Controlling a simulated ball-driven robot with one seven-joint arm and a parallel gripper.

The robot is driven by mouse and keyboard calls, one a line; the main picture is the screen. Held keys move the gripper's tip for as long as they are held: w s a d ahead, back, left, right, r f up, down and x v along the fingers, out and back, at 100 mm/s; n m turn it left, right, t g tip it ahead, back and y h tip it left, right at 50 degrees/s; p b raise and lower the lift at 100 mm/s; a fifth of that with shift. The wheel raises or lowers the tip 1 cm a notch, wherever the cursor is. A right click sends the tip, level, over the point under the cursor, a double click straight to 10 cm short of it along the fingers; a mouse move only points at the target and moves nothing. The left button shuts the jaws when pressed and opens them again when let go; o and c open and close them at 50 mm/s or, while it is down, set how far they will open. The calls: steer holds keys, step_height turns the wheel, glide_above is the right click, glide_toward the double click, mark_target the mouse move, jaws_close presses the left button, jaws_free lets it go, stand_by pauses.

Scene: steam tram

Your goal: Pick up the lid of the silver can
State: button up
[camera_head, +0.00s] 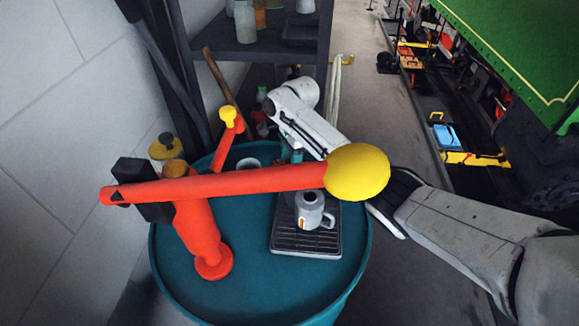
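My white arm comes in from the right, passes behind the yellow knob and reaches up to the left behind the lever.
An orange lever press (199,232) with a long bar and a yellow knob (357,172) crosses above the teal drum (178,286). A yellow-topped container (165,147) is at left.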

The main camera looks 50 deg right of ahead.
steer(key=shift+f, duration=0.45)
jaws_close()
